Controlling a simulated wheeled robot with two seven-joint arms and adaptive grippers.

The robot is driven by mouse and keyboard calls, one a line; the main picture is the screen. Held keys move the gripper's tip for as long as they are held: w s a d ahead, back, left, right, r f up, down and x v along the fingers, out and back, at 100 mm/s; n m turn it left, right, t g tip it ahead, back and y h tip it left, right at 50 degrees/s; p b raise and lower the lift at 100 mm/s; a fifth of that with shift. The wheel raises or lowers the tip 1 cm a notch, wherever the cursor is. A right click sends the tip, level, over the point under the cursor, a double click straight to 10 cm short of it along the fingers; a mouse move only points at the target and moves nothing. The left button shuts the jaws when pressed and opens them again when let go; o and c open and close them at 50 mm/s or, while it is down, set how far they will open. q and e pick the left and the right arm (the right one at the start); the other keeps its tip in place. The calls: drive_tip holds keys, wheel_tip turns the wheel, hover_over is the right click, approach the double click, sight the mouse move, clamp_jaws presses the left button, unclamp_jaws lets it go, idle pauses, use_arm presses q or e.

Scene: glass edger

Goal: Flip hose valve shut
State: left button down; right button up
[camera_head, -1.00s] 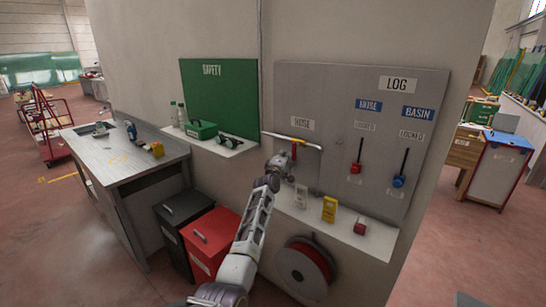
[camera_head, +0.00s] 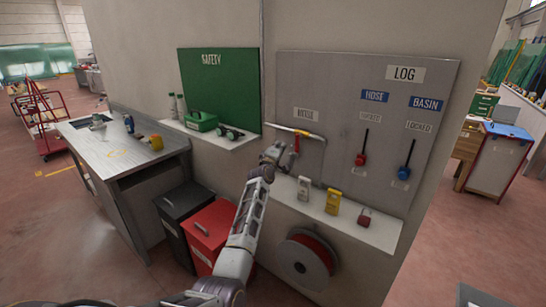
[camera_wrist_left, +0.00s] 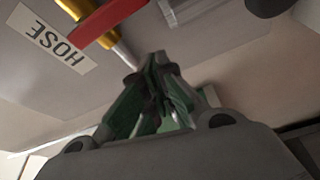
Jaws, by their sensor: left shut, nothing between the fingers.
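The hose valve has a red lever (camera_head: 297,143) that hangs down across the pale pipe from a yellow section (camera_head: 303,133), on the grey panel. In the left wrist view the red lever (camera_wrist_left: 112,18) crosses the top beside the yellow section (camera_wrist_left: 75,8) and the HOSE label (camera_wrist_left: 50,40). My left gripper (camera_head: 281,148) is just left of the lever and below the pipe. In the left wrist view its fingers (camera_wrist_left: 158,60) are together, with nothing between them, and a gap to the lever shows. My right gripper is out of view.
A hose reel (camera_head: 306,260) is below. Red (camera_head: 210,230) and black bins stand left of my arm.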

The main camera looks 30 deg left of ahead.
use_arm(q)
drive_tip(key=s+d, duration=0.1)
drive_tip(key=s, duration=0.7)
drive_tip(key=shift+s+b, duration=0.25)
drive_tip(key=shift+b, duration=0.15)
idle(0.3)
idle(0.4)
